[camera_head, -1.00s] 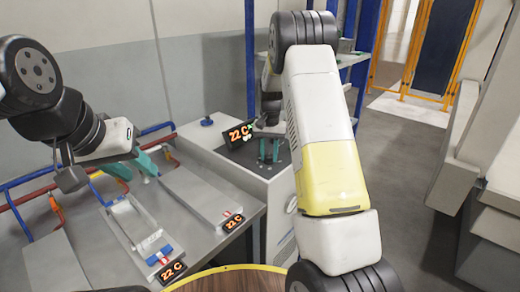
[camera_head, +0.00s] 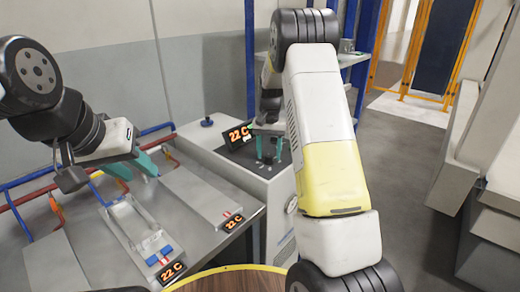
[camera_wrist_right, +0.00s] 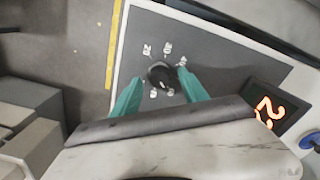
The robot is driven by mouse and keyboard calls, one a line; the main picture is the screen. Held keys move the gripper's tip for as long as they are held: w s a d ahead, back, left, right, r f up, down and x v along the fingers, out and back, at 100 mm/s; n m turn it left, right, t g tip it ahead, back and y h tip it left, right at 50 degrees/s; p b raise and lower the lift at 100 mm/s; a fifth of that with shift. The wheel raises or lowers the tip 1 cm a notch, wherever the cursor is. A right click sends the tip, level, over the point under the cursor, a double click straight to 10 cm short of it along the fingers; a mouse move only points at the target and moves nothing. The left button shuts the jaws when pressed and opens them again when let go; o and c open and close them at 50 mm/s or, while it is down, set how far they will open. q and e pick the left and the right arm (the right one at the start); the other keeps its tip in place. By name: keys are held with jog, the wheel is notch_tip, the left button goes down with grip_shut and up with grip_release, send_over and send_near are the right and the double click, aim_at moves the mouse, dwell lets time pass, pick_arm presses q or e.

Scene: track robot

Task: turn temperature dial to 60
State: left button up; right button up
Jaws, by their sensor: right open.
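The temperature dial (camera_wrist_right: 162,75) is a small dark round knob on a grey panel, with white number marks around it. It shows in the right wrist view; the marks are too blurred to read surely. Beside it, an orange display (camera_wrist_right: 265,108) shows digits; in the head view this display (camera_head: 238,135) reads 22 C. My right gripper (camera_wrist_right: 160,87) is open, its teal fingers on either side of the dial with gaps visible. My left gripper (camera_head: 133,167) is open over the left bench.
The grey bench (camera_head: 215,262) at left carries flat units, with further 22 C displays (camera_head: 170,272) and red and blue pipes (camera_head: 25,180). A blue-framed shelf (camera_head: 352,58) stands behind the panel's white cabinet (camera_head: 280,192). The floor (camera_head: 415,215) at right is clear.

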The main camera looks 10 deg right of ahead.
aim_at(269, 156)
notch_tip(269, 156, up, 7)
jog(key=shift+f, duration=0.15)
jog(key=s+a+r+n+t+y, duration=0.2)
jog(key=s+r+t, duration=0.1)
jog(key=s+r, duration=1.05)
jog(key=s+a+n+t, duration=0.3)
jog(key=s, duration=1.6)
jog(key=shift+s, duration=0.4)
jog(key=shift+r, duration=0.1)
jog(key=shift+c, duration=0.4)
